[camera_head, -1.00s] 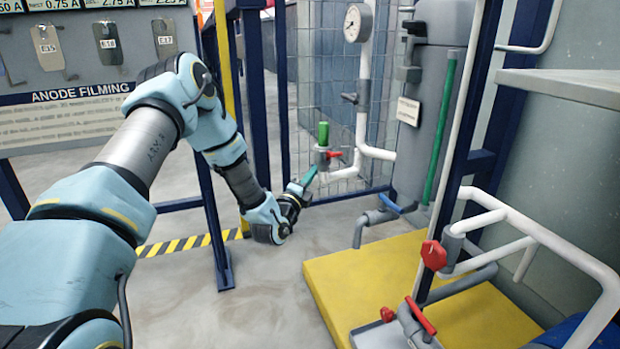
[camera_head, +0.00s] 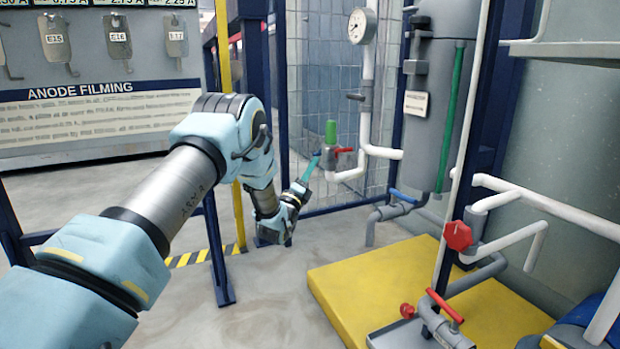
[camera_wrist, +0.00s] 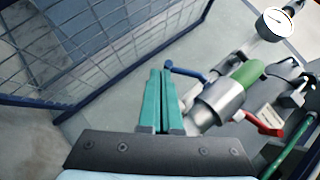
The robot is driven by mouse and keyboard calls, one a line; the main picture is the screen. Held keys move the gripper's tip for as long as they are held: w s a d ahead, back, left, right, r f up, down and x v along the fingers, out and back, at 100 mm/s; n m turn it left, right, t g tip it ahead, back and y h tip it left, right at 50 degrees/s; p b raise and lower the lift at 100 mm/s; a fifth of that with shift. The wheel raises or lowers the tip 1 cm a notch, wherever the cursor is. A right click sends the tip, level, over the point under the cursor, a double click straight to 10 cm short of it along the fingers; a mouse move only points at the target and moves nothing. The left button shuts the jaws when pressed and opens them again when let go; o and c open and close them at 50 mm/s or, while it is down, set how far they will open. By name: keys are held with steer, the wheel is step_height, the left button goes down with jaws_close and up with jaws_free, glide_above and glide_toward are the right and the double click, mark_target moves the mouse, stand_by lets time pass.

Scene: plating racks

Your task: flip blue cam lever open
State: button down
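A grey cam coupling (camera_head: 328,158) with a green top (camera_head: 331,132) stands on the white pipe in the head view. Its red lever (camera_head: 343,150) sticks out to the right. In the wrist view the coupling (camera_wrist: 217,101) lies right of my fingers, with the blue cam lever (camera_wrist: 186,71) jutting left from it and the red lever (camera_wrist: 262,125) on the other side. My gripper (camera_wrist: 163,72) has its teal fingers together, with nothing seen between them. The fingertips appear close to the blue lever; contact is unclear. In the head view my gripper (camera_head: 313,163) largely hides that lever.
A wire mesh fence (camera_wrist: 100,50) stands behind and left of the coupling. A pressure gauge (camera_head: 361,26) tops the white pipe. A grey tank (camera_head: 432,110) and yellow platform (camera_head: 365,280) are to the right. A blue post (camera_head: 253,100) stands beside my arm.

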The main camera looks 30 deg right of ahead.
steer(key=shift+w+d+r, duration=0.1)
steer(key=shift+w+r, duration=0.7)
steer(key=shift+r, duration=0.3)
steer(key=shift+w+d+r, duration=0.1)
steer(key=shift+w+r, duration=0.65)
steer(key=shift+r, duration=0.35)
steer(key=shift+a+f, duration=0.1)
